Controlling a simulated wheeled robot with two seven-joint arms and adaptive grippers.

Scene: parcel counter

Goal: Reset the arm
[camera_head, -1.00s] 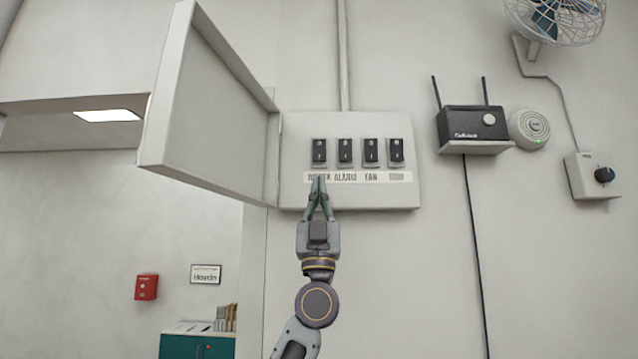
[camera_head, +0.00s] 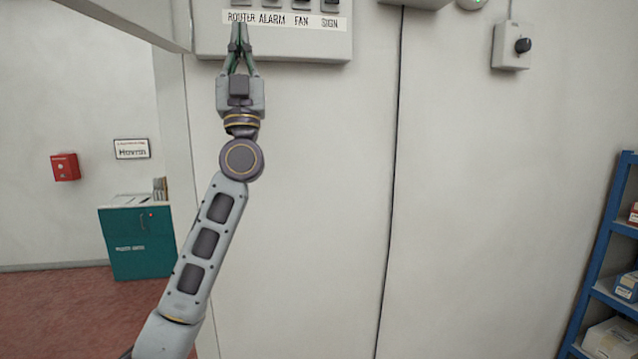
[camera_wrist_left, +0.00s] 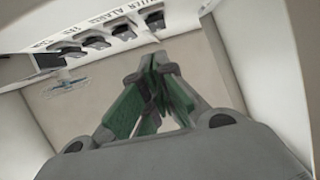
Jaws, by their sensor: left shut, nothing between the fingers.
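The panel is a pale wall box with a label strip reading ROUTER, ALARM, FAN and SIGN. Its dark switches are cut off by the top edge of the head view. In the left wrist view, the green-padded fingers (camera_wrist_left: 150,95) meet at their tips, and the row of dark switches (camera_wrist_left: 97,43) shows beyond them. I cannot tell whether the fingertips touch the panel. My left arm reaches up from the bottom left. My right gripper is not in view.
The panel's open door (camera_head: 140,12) juts out at the upper left. A dial box (camera_head: 511,46) is on the wall at right, and a black cable (camera_head: 393,190) runs down the wall. A blue shelf (camera_head: 600,260) stands far right, a teal cabinet (camera_head: 140,245) lower left.

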